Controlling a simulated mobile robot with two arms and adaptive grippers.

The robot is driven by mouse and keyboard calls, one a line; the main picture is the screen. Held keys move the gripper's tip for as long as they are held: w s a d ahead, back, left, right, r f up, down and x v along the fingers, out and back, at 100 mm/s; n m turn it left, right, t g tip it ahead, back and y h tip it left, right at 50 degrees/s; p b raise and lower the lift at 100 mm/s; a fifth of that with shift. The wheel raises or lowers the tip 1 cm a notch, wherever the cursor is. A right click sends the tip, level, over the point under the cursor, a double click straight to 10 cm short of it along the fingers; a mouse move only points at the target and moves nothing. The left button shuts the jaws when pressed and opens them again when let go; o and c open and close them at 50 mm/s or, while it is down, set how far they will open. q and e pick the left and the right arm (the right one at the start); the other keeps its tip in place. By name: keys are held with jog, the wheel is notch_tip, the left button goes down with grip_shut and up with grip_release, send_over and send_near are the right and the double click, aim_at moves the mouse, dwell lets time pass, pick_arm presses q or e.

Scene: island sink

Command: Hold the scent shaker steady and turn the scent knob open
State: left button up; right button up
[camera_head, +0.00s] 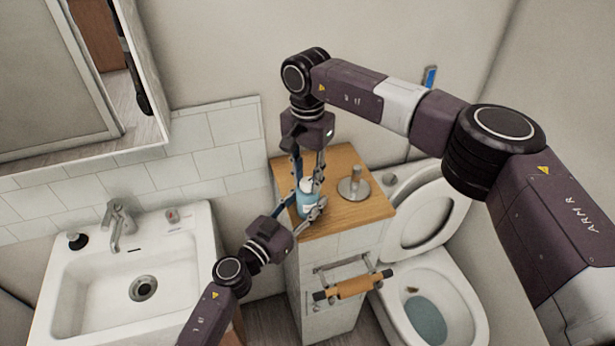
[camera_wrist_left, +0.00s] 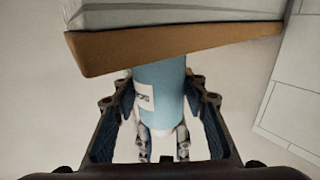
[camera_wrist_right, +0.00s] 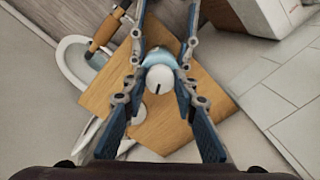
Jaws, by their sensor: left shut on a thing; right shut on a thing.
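The scent shaker (camera_head: 305,204) is a light blue bottle with a white label, standing on the wooden cabinet top (camera_head: 345,217). My left gripper (camera_head: 312,212) is shut on its blue body from the front; the left wrist view shows the body (camera_wrist_left: 160,90) between the fingers. The white scent knob (camera_head: 306,184) is on top of the shaker. In the right wrist view the knob (camera_wrist_right: 160,80) carries a dark line mark and sits between the fingertips of my right gripper (camera_wrist_right: 162,68), which is shut on it from above.
A metal stand with an upright post (camera_head: 354,186) is on the wooden top, right of the shaker. A toilet (camera_head: 428,290) is at the right, a sink (camera_head: 130,285) at the left. A paper roll holder (camera_head: 352,287) juts from the cabinet's front.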

aim_at(308, 181)
jog(key=shift+w+d+n, duration=0.1)
jog(key=shift+n, duration=0.2)
dwell(0.4)
jog(key=o, duration=1.2)
jog(key=shift+c, duration=0.2)
jog(key=shift+r, duration=0.15)
notch_tip(308, 181, up, 12)
pick_arm(q)
jog(key=o, duration=1.4)
jog(key=shift+c, duration=0.2)
jog(key=shift+s, duration=0.1)
